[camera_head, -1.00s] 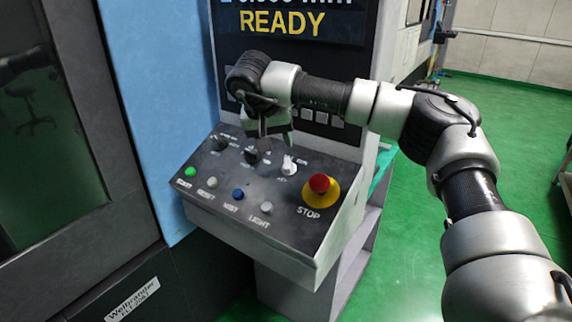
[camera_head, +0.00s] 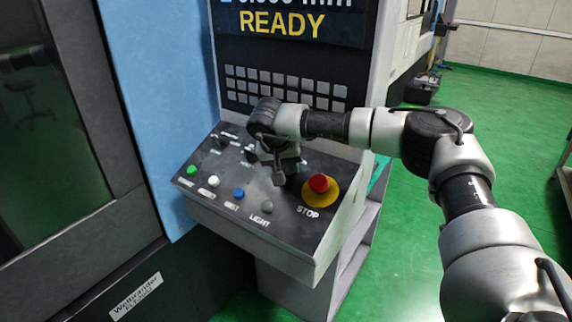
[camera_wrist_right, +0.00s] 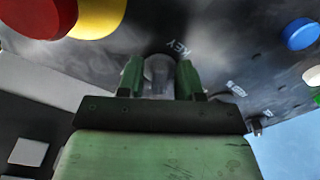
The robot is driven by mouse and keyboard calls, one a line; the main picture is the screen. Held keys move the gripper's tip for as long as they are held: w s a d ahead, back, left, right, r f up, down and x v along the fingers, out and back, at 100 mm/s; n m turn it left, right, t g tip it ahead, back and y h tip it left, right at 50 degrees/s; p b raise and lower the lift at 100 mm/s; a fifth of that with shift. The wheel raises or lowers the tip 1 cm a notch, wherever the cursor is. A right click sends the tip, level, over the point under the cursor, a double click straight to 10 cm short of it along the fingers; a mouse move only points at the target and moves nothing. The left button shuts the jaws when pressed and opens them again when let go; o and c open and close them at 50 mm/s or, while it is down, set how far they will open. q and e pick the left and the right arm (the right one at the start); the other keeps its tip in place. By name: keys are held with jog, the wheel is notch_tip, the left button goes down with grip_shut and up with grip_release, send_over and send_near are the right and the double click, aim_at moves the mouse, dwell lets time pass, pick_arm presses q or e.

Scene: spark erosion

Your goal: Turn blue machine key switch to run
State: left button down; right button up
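The blue machine (camera_head: 160,80) carries a slanted dark control panel (camera_head: 225,170). In the right wrist view the key switch, a grey knob (camera_wrist_right: 158,72) beside the label KEY, sits between the two green fingers of my right gripper (camera_wrist_right: 160,78). The fingers flank it on both sides; contact is hard to make out. In the head view my right gripper (camera_head: 279,174) is low over the panel, left of the red stop button (camera_head: 318,183), and hides the key switch. Its turned position and its run mark cannot be read. My left gripper is out of view.
The yellow-ringed stop button is close beside my right gripper. Green (camera_head: 192,170), white (camera_head: 213,181), blue (camera_head: 239,194) and grey (camera_head: 267,207) buttons line the panel's front. Dark rotary knobs lie behind to the left. A keypad (camera_head: 285,90) and READY screen (camera_head: 283,24) stand above.

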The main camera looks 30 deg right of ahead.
grip_shut()
jog(key=m+b, duration=0.1)
jog(key=m, duration=0.2)
jog(key=m+b, duration=0.1)
jog(key=m, duration=0.1)
jog(key=shift+w+a+f+m, duration=0.15)
jog(key=shift+w+m, duration=0.05)
jog(key=shift+m, duration=0.2)
jog(key=m+b, duration=0.1)
jog(key=m, duration=0.2)
jog(key=shift+w+b, duration=0.15)
jog(key=shift+b, duration=0.15)
jog(key=shift+w+m+b, duration=0.1)
jog(key=shift+m+b, duration=0.25)
jog(key=shift+m, duration=1.05)
jog(key=shift+r+m, duration=0.2)
jog(key=shift+m, duration=0.1)
jog(key=shift+o, duration=1)
grip_release()
